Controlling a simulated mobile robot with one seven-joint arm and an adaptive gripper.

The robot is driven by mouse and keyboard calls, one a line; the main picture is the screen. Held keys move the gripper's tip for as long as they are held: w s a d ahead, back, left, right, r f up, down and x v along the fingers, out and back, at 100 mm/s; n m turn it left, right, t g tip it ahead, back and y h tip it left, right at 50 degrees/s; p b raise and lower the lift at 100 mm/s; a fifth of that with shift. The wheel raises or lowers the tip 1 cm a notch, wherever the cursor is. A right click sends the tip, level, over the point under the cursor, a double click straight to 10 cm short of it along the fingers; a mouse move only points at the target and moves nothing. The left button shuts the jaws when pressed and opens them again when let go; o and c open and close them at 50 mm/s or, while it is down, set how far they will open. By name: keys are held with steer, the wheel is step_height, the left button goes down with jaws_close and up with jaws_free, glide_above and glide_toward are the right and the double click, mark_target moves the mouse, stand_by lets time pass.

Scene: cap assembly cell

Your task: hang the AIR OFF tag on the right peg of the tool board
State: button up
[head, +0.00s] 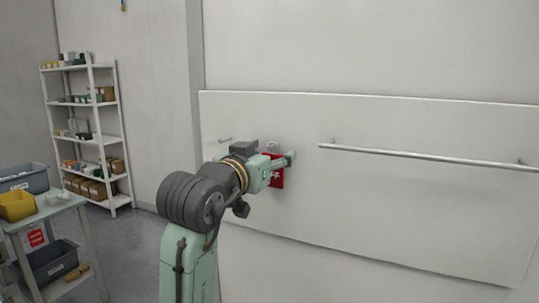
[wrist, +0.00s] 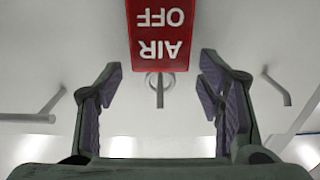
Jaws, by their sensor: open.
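The red AIR OFF tag (wrist: 158,35) shows upside down at the top of the wrist view. Its pale ring (wrist: 152,77) appears to be around the right peg (wrist: 160,93), and the tag appears to hang from it. In the head view the tag (head: 279,181) lies close against the white tool board (head: 420,220), partly hidden by my gripper (head: 284,158). My gripper is open, its two fingers (wrist: 159,82) apart on either side of the peg and ring, with clear gaps to both. Another peg (head: 225,140) is bare to the left.
A metal rail (head: 430,155) runs along the board to the right of my gripper. A shelf rack (head: 92,140) stands at the far left. A table with a yellow bin (head: 17,207) and a grey bin (head: 22,178) stands at the lower left. The lower right of the board is clear.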

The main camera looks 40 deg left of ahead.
steer(key=shift+s, duration=0.1)
steer(key=v, duration=1.1)
steer(key=shift+s+d, duration=0.2)
steer(key=shift+s, duration=0.2)
steer(key=shift+s+f, duration=0.1)
